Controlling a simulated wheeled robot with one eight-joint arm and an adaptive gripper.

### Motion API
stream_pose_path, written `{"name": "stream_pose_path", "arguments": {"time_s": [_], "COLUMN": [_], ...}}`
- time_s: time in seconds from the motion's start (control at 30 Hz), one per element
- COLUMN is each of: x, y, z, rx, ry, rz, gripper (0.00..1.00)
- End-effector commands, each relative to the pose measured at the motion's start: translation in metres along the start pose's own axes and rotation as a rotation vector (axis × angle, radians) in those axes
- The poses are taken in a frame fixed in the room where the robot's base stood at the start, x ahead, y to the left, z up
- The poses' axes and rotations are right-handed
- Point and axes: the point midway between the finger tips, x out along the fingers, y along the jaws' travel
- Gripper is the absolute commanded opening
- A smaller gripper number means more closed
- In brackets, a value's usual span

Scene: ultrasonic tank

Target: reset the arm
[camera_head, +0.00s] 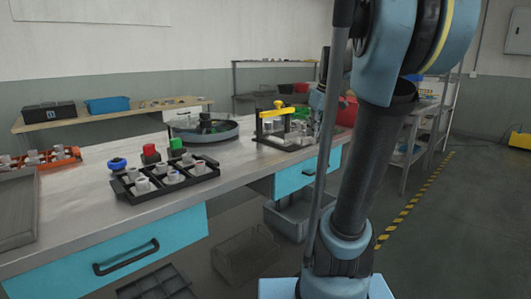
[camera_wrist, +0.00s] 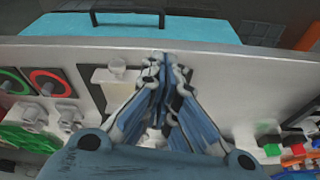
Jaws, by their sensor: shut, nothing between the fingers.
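My gripper (camera_wrist: 165,62) shows in the wrist view with its two fingers meeting at the tips, with nothing between them. The tips point toward the bench's edge and lie over part of a dark-framed fixture with pale parts (camera_wrist: 115,70). In the head view my blue and black arm rises at the right and bends down toward the bench. The gripper is mostly hidden behind the arm there, so I cannot make out its fingers.
The grey bench (camera_head: 100,195) holds a black rack of pale cylinders (camera_head: 165,177), red and green buttons (camera_head: 151,153), a round tray (camera_head: 204,129) and a yellow-topped fixture (camera_head: 278,107). Blue drawers (camera_head: 125,250) are below.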

Motion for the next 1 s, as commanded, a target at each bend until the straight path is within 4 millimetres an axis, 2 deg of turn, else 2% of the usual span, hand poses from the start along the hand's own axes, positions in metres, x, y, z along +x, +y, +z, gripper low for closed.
{"name": "stream_pose_path", "arguments": {"time_s": [0.03,0.3,0.7,0.83,1.0], "x": [0.008,0.055,0.141,0.162,0.175], "y": [-0.012,-0.062,-0.115,-0.123,-0.127], "z": [0.017,0.099,0.219,0.245,0.26], "rx": [0.025,0.185,0.413,0.464,0.499], "ry": [-0.008,-0.043,-0.074,-0.076,-0.078], "rz": [0.006,0.048,0.123,0.141,0.154], "gripper": [0.0,0.0,0.0,0.0,0.0]}}
